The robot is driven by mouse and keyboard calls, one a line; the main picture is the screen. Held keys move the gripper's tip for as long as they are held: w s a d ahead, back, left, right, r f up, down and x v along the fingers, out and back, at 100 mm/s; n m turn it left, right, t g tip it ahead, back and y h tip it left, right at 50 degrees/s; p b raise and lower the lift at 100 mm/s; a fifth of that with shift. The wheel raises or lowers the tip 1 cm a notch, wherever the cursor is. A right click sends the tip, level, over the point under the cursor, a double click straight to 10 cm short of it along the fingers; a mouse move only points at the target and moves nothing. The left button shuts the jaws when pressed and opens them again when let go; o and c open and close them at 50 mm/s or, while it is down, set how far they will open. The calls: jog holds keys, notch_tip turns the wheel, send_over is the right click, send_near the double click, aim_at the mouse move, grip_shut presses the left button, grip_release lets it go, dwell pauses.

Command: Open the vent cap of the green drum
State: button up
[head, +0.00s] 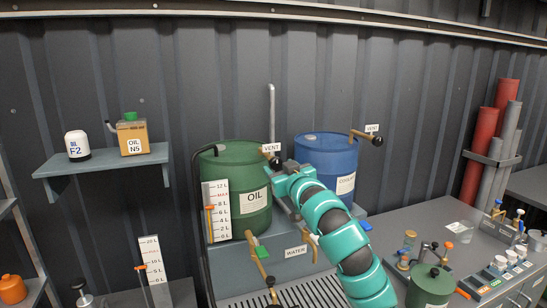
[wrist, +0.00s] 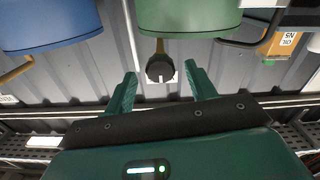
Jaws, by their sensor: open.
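The green drum (head: 225,172), labelled OIL, stands on the grey bench left of the blue drum. Its vent cap (head: 276,163) is a dark knob on a brass stem at the drum's upper right, under a VENT label (head: 271,147). My gripper (head: 285,173) is right beside the cap and partly hides that area. In the wrist view the dark cap (wrist: 160,68) shows between the two green fingertips of my open gripper (wrist: 164,78), with a gap on each side. The green drum (wrist: 190,15) is above it there. Whether the cap is turned, I cannot tell.
The blue drum (head: 330,155) stands close on the right, with its own vent knob (head: 377,141). A level scale (head: 216,210) and brass-handled valves are on the front. A dark pipe (head: 198,190) runs left of the green drum. A wall shelf (head: 105,168) is farther left.

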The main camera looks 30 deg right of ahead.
aim_at(277, 164)
jog(key=p+x, duration=0.1)
jog(key=x, duration=0.2)
jog(key=shift+w+r, duration=0.15)
jog(key=shift+w, duration=0.05)
jog(key=shift+p+x, duration=0.6)
jog(key=shift+x, duration=0.6)
jog(key=shift+d, duration=0.1)
jog(key=c, duration=1)
